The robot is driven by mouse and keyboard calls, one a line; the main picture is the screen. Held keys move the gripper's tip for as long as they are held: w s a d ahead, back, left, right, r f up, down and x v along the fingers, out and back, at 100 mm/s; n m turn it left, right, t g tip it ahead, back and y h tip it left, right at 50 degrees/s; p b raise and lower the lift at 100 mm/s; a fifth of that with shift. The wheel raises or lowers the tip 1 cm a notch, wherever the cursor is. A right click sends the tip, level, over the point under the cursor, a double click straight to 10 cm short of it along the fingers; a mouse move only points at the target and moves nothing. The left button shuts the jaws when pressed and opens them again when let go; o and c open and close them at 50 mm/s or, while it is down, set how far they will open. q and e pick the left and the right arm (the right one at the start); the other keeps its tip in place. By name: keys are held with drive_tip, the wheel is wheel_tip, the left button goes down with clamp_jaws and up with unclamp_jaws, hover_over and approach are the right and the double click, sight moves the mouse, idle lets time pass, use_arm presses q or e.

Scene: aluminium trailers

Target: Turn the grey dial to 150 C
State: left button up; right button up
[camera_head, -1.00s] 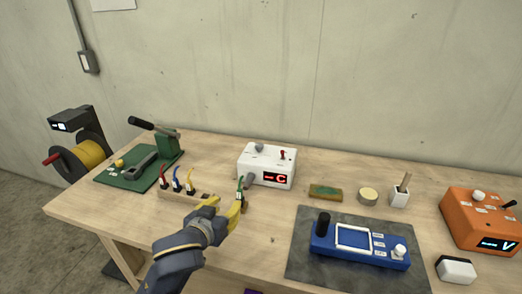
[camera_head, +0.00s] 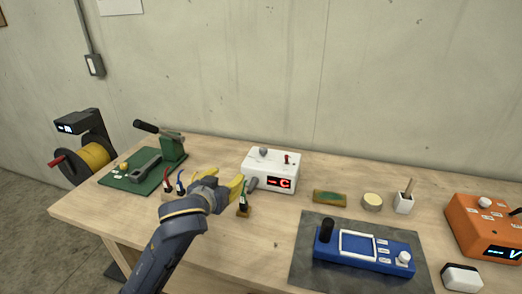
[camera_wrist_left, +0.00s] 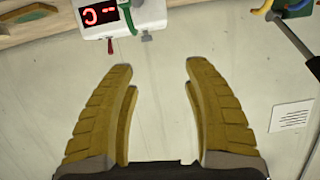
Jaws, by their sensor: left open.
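The grey dial (camera_head: 263,151) sits on top of a white box (camera_head: 257,171), at its back left. A red toggle (camera_head: 287,159) stands to its right. The box's red display (camera_head: 279,183) reads a dash or dashes and a C. My left gripper (camera_head: 224,180) has yellow fingers, open and empty, just left of the box and apart from the dial. My right gripper is out of view.
A grey cylinder (camera_head: 252,184) is at the box's front left. Several coloured-handled tools (camera_head: 180,181) stand in a wooden rack beside my left gripper. A green press (camera_head: 170,149) is behind left. A blue device (camera_head: 365,247) lies on a dark mat to the right.

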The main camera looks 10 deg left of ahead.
use_arm(q)
drive_tip(key=w+a+m+g+h, duration=0.3)
drive_tip(key=w+a+h, duration=0.15)
drive_tip(key=w, duration=0.45)
drive_tip(key=w+a+m+g+h, duration=0.3)
drive_tip(key=w+a+m+g, duration=0.15)
drive_tip(key=w, duration=0.35)
drive_tip(key=m+h, duration=0.3)
approach(261, 149)
drive_tip(key=x, duration=1)
drive_tip(key=shift+c, duration=0.2)
drive_tip(key=shift+a, duration=0.1)
clamp_jaws()
drive_tip(key=shift+n+t, duration=0.25)
